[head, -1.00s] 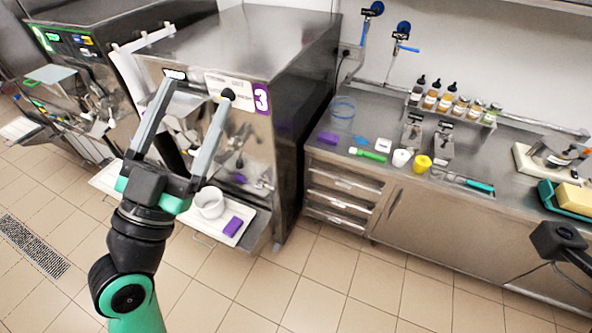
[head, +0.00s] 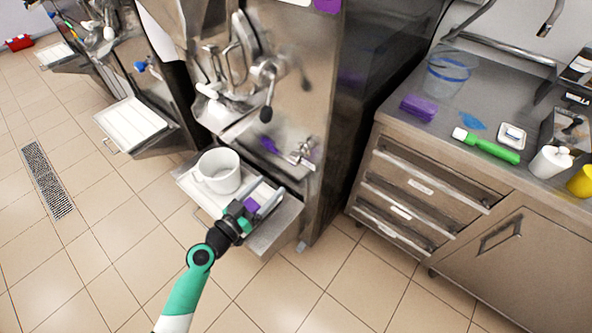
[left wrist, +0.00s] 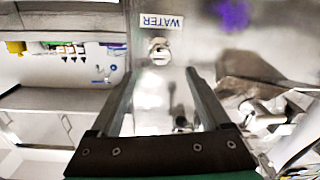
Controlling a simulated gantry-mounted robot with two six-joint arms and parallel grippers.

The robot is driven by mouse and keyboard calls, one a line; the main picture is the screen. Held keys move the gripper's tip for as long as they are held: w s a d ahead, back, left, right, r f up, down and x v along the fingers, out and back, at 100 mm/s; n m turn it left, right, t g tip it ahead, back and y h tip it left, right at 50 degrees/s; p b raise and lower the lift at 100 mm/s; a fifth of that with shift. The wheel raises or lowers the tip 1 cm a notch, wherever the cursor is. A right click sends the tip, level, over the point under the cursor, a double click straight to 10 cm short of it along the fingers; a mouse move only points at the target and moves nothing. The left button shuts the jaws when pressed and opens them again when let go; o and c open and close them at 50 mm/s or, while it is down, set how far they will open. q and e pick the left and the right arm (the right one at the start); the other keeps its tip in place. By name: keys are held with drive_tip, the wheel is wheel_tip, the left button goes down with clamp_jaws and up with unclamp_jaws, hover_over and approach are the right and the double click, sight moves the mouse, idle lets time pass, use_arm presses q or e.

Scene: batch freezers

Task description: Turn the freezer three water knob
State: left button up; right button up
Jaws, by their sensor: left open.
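Freezer three (head: 310,90) is the steel machine in the middle of the head view, its purple number patch cut off at the top edge. In the left wrist view a label reading WATER (left wrist: 161,21) sits beside a round metal knob (left wrist: 159,51). In the head view a metal fitting (head: 302,153) shows low on the front, but I cannot tell whether it is that knob. My left gripper (head: 268,188) is open and empty, low before the freezer front; in the wrist view the knob shows just beyond and between its fingertips (left wrist: 160,76). My right gripper is out of view.
A white pitcher (head: 220,171) stands on the freezer's drip shelf (head: 283,222), close to my left gripper. A black-knobbed lever (head: 266,113) juts out above. A counter with drawers (head: 415,185) stands to the right. The tiled floor (head: 110,240) in front is clear.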

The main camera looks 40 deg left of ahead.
sight(291, 162)
use_arm(q)
drive_tip(key=w, duration=0.4)
drive_tip(key=w+a+b, duration=0.1)
drive_tip(key=w, duration=0.7)
drive_tip(key=shift+a+r, duration=0.25)
clamp_jaws()
